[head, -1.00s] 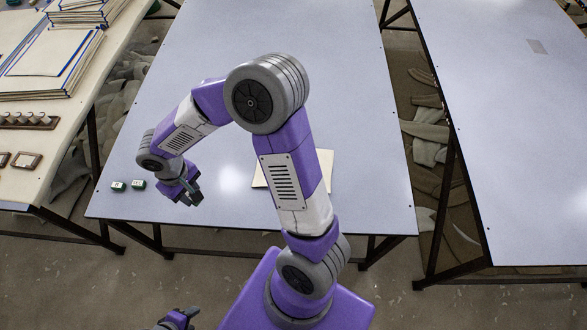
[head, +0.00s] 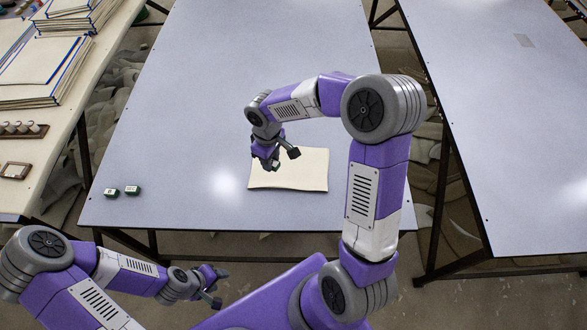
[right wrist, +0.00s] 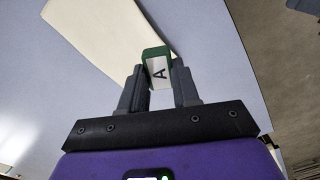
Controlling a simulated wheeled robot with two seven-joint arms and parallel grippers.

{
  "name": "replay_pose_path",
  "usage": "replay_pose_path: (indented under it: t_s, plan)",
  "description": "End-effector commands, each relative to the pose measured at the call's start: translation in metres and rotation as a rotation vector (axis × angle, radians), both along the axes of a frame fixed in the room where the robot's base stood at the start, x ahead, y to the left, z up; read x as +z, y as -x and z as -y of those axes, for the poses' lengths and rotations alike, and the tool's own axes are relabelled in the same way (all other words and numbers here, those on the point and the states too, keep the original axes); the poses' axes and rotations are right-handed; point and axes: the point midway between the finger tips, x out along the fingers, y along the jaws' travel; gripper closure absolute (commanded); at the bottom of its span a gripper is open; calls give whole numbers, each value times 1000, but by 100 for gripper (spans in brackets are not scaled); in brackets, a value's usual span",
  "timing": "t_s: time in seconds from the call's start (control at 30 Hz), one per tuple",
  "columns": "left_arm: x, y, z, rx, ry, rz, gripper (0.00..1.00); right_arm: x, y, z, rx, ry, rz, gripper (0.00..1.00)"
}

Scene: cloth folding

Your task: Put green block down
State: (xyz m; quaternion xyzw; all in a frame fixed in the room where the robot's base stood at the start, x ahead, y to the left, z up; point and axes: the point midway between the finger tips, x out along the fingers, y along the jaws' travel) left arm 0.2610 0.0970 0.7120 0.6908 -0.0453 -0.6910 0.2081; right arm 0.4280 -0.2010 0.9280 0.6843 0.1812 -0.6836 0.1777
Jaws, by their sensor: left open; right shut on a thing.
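My right gripper (head: 281,157) is shut on a green block (right wrist: 156,53) with a white face marked with a black letter A. In the head view it is over the left part of a cream folded cloth (head: 305,172), which also shows in the right wrist view (right wrist: 105,28). Whether the block touches the cloth cannot be told. Two more green blocks with white faces, one to the left (head: 111,192) and one to the right (head: 133,190), stand at the table's front left. My left gripper (head: 215,288) is open and empty in front of the table's front edge.
The pale blue table (head: 230,70) is mostly clear. A side table at the left holds stacked cloths (head: 45,68), a rack with round knobs (head: 22,130) and a small wooden frame (head: 15,171).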

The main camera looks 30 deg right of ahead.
Motion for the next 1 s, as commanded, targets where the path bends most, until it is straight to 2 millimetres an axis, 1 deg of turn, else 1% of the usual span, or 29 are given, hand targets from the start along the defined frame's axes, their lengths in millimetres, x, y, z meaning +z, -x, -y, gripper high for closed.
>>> replay_pose_path:
  t_s: [0.03, 0.4, 0.6, 0.73, 0.87, 0.97, 1.0]
  plan:
    - [-7, 0, 0, 0, 0, 0, 53, -9, -5, 7, 83, 0, -1, 98]
    - [-32, 0, 0, 0, 0, 0, 53, -44, -38, 56, 776, 1, 4, 98]
    - [-42, 0, 0, 0, 0, 0, 53, -60, -50, 78, 1091, 2, 3, 98]
    - [-45, 0, 0, 0, 0, 0, 53, -65, -54, 87, 1220, 3, 4, 98]
    - [-47, 0, 0, -1, 0, 0, 53, -70, -56, 91, 1282, 4, 3, 98]
    - [-51, 0, 0, 0, 0, 0, 53, -80, -56, 92, 1295, 2, 2, 98]
    - [-53, 0, 0, -1, 0, 0, 53, -87, -56, 92, 1296, 1, 2, 98]
